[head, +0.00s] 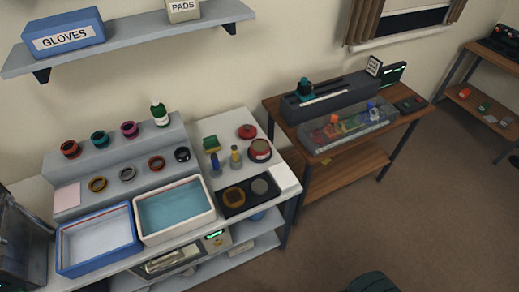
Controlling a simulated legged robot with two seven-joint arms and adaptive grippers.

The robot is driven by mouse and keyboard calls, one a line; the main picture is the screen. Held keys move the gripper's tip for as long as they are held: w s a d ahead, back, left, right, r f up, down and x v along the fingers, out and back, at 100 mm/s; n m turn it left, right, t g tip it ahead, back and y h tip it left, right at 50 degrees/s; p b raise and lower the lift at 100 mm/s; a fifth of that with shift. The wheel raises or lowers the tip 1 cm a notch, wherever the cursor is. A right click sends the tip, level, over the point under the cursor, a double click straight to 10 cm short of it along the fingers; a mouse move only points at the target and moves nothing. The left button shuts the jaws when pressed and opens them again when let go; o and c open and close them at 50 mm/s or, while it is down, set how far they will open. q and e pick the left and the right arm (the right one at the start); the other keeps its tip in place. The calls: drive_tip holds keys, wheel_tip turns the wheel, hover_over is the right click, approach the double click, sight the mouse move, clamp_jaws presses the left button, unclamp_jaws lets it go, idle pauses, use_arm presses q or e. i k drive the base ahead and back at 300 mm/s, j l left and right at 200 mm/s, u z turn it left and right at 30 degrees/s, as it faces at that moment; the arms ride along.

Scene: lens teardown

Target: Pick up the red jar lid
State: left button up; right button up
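A red round lid-like disc (247,131) lies flat at the back right of the white counter (237,121). A short dark red round container (260,150) stands just in front of it, apart or nearly touching; I cannot tell which. The container's top looks greyish inside a red rim. The disc's top is in plain view. Neither of my grippers shows in the head view.
A black tray (249,208) with two discs lies in front. A white basin (174,209) and blue basin (98,238) fill the front left. A wall shelf (140,36) hangs above.

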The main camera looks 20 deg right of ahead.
sight(245, 132)
drive_tip(key=l+u, duration=0.2)
drive_tip(key=l, duration=0.2)
drive_tip(key=k+l+u, duration=0.25)
drive_tip(key=l, duration=0.15)
drive_tip(key=l+u, duration=0.2)
drive_tip(key=l, duration=0.25)
drive_tip(key=k+l+u, duration=0.45)
drive_tip(key=l, duration=0.25)
drive_tip(key=i, duration=0.1)
